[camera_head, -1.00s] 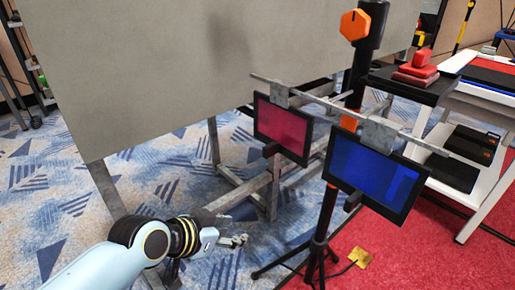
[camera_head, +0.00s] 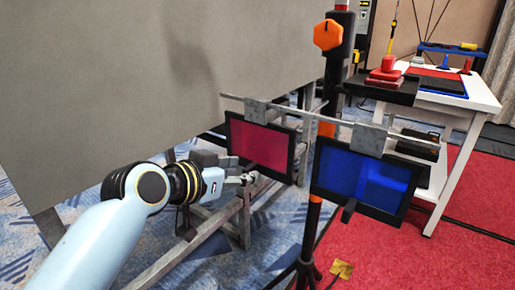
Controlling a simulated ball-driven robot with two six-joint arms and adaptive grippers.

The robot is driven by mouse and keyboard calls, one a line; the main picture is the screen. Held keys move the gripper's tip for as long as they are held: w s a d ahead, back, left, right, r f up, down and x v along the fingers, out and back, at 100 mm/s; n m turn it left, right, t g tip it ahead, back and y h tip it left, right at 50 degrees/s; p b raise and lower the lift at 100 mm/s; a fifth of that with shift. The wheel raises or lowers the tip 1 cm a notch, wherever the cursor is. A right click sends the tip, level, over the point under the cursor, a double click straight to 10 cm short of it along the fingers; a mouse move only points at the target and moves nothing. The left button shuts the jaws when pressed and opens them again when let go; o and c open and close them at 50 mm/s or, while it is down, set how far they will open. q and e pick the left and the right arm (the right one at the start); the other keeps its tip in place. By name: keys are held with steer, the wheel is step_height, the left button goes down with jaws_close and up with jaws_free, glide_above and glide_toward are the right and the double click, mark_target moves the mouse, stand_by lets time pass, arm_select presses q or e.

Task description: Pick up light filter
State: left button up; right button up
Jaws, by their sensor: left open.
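Two framed light filters hang from a metal crossbar (camera_head: 320,118) on a stand. The red filter (camera_head: 259,143) in a black frame hangs on the left, and the blue filter (camera_head: 362,176) in a black frame hangs on the right. My left gripper (camera_head: 250,179) is open, at the lower left of the red filter, close to its frame and a short handle under it. I cannot tell whether it touches. My right gripper is not in view.
A large grey panel (camera_head: 130,80) fills the left. A white table (camera_head: 482,100) with equipment stands at the right. Red carpet (camera_head: 440,250) lies open at the lower right.

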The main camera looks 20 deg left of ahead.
mark_target(244, 171)
arm_select(q)
steer(key=x, duration=0.3)
steer(key=shift+w+b, duration=0.15)
steer(key=shift+b, duration=0.2)
jaws_close()
